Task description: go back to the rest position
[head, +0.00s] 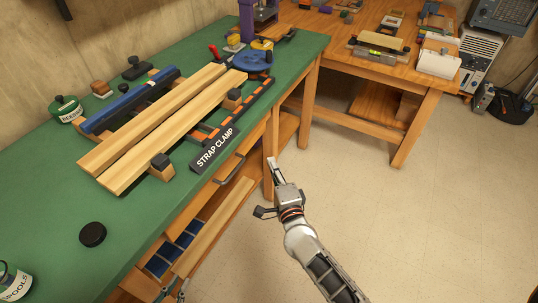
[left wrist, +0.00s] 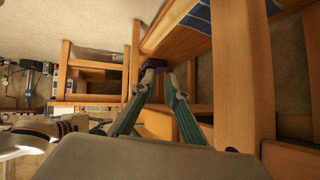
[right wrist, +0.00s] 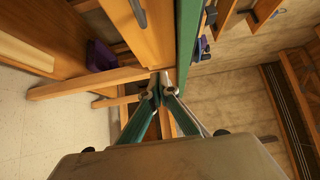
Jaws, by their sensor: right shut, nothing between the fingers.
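My right gripper (head: 272,163) is in the head view beside the front edge of the green workbench (head: 125,211), over the floor side. Its fingertips meet in the right wrist view (right wrist: 161,82), with nothing between them. My left gripper shows only as a small tip at the bottom of the head view. Its two green-sided fingers lean together in the left wrist view (left wrist: 155,72). A dark purple patch shows at their tips; I cannot tell whether it is between them or behind them.
The green bench carries long wooden boards (head: 150,130), a blue clamp bar (head: 128,101), a black puck (head: 92,234) and a strap clamp sign (head: 215,150). A wooden table (head: 375,55) stands at the back. The floor (head: 420,220) at right is clear.

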